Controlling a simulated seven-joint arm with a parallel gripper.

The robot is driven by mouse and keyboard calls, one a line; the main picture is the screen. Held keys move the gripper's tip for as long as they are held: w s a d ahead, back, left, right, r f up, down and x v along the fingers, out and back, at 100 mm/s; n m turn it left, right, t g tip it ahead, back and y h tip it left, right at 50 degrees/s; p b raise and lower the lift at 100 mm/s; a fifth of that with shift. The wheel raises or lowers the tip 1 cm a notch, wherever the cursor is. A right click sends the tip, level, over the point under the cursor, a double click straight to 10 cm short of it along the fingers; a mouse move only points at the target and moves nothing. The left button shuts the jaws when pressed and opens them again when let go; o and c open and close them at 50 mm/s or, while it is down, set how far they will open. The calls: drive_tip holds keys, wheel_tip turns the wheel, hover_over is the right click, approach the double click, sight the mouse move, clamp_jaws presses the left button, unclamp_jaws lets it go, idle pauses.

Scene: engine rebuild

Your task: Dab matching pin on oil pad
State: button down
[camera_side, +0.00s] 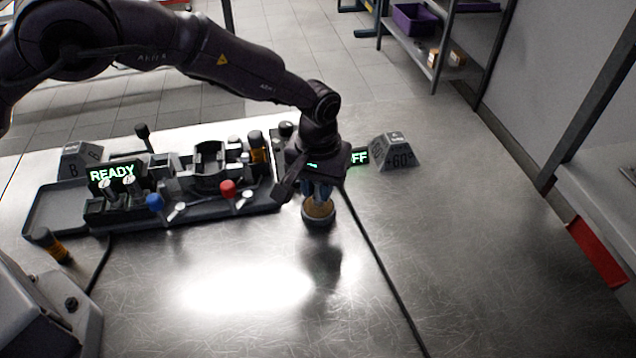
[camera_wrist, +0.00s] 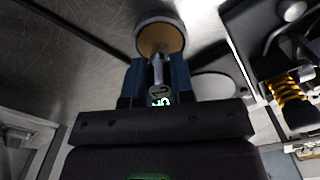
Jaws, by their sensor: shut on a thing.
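My gripper (camera_side: 318,190) points down over the oil pad (camera_side: 319,213), a round tan pad in a dark dish on the metal bench. In the wrist view my gripper (camera_wrist: 158,82) has its two blue fingers shut on a slim metal pin (camera_wrist: 158,68). Green glowing characters show at the near end of the pin. The far end of the pin is in front of the tan oil pad (camera_wrist: 160,38); I cannot tell whether it touches. In the side view the fingers hide the pin.
Left of the pad is a grey tray (camera_side: 50,212) with engine parts, a READY display (camera_side: 112,172), a blue knob (camera_side: 155,202) and a red knob (camera_side: 228,188). A "+60°" block (camera_side: 395,150) stands behind at right. A cable (camera_side: 375,250) crosses the bench. The right side is clear.

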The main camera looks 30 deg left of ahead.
drive_tip(key=shift+f, duration=0.9)
idle(1.0)
drive_tip(key=shift+r, duration=3.5)
